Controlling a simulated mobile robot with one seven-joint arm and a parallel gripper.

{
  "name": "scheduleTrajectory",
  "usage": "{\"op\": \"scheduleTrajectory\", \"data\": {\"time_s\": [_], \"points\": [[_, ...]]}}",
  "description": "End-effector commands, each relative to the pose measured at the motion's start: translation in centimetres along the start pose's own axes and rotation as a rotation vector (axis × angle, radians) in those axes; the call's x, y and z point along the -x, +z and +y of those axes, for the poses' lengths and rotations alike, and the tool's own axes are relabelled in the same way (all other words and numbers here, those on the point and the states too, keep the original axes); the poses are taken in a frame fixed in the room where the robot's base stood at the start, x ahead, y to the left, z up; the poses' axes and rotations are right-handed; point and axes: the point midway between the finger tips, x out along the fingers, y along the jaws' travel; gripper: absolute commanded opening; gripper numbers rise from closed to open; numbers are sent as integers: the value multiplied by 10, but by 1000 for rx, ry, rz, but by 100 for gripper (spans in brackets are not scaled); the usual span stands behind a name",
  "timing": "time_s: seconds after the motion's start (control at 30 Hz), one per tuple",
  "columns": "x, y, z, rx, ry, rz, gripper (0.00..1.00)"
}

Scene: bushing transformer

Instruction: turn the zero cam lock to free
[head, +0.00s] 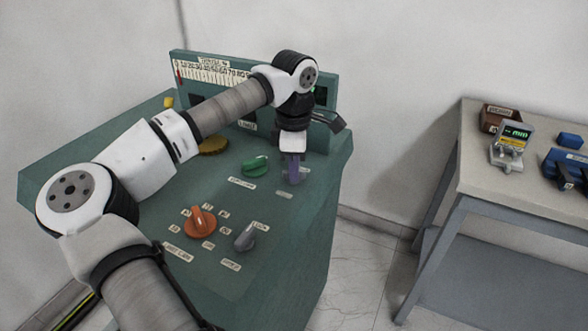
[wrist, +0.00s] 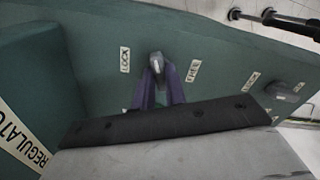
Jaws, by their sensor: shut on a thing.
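In the wrist view, a grey knob (wrist: 155,61) stands on the green panel between a LOCK label (wrist: 125,60) on the left and a FREE label (wrist: 193,71) on the right. My gripper (wrist: 158,73) is shut on this knob, with its purple fingers on either side. In the head view, my gripper (head: 293,178) reaches down to the panel at the back right of the console. The knob is hidden there by the fingers. Its exact pointing direction is hard to tell.
A green knob (head: 255,166) sits just left of my gripper. An orange knob (head: 201,222) and another grey knob (head: 245,237) are nearer the front. A raised back panel (head: 318,120) with a scale stands close behind. A side table (head: 520,185) holds instruments at right.

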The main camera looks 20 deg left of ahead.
Motion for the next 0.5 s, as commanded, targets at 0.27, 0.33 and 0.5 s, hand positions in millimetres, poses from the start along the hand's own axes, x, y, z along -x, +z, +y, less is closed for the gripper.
{"op": "scheduleTrajectory", "data": {"time_s": [0.27, 0.33, 0.5], "points": [[0, 0, 0, -224, 1, -2, 0], [0, 0, 0, -270, 1, -2, 0], [0, 0, 0, -355, 2, -2, 0]]}}
